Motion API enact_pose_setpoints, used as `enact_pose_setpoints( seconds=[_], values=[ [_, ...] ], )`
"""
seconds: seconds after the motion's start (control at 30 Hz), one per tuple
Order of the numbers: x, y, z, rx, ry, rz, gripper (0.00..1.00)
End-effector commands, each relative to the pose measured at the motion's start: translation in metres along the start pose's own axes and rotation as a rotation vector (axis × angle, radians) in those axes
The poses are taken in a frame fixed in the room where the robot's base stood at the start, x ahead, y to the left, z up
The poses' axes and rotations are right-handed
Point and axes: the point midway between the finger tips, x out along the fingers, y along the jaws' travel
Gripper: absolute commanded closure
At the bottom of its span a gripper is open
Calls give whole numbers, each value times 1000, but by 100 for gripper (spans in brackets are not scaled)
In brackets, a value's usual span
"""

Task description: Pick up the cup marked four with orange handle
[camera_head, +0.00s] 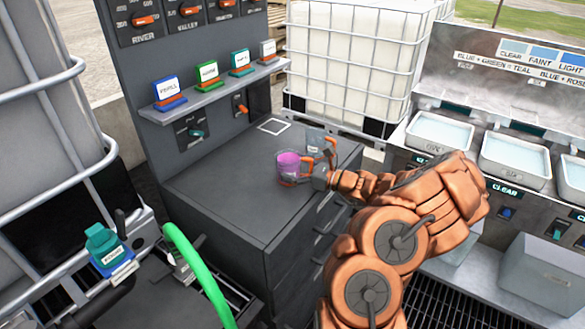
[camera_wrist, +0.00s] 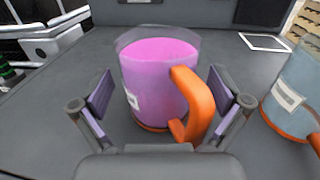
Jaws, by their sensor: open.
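A clear cup (camera_wrist: 153,88) filled with pink liquid, with an orange handle and orange base, stands upright on the grey counter. A small label is on its side, too small to read. It also shows in the head view (camera_head: 288,166). My gripper (camera_wrist: 165,98) is open, with its two padded fingers on either side of this cup. Its orange handle (camera_wrist: 199,105) points toward my gripper. A second cup (camera_wrist: 293,92) with pale blue-grey content, an orange base and a label stands to the right; in the head view it is behind the pink one (camera_head: 314,139).
The grey counter (camera_head: 220,195) is clear to the left of the cups. A white square outline (camera_head: 274,126) is marked at its back. A shelf (camera_head: 215,92) with several colored cards is above. Water-filled basins (camera_head: 440,132) stand at the right.

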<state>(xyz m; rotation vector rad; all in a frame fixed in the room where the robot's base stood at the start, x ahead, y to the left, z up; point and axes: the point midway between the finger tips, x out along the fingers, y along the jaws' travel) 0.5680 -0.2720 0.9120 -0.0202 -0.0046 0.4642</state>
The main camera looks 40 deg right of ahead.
Motion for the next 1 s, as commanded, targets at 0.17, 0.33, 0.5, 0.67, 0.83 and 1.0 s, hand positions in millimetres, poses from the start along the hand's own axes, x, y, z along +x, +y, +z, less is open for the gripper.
enact_pose_setpoints(
  seconds=[0.17, 0.33, 0.5, 0.67, 0.83, 1.0],
  values=[
    [4, 0, 0, 0, 0, 0, 1],
    [4, 0, 0, 0, 0, 1, 5],
    [4, 0, 0, 0, 0, 1, 23],
    [4, 0, 0, 0, -1, 1, 39],
    [4, 0, 0, 0, 0, 1, 57],
    [3, 0, 0, 0, 0, 1, 65]
  ],
)
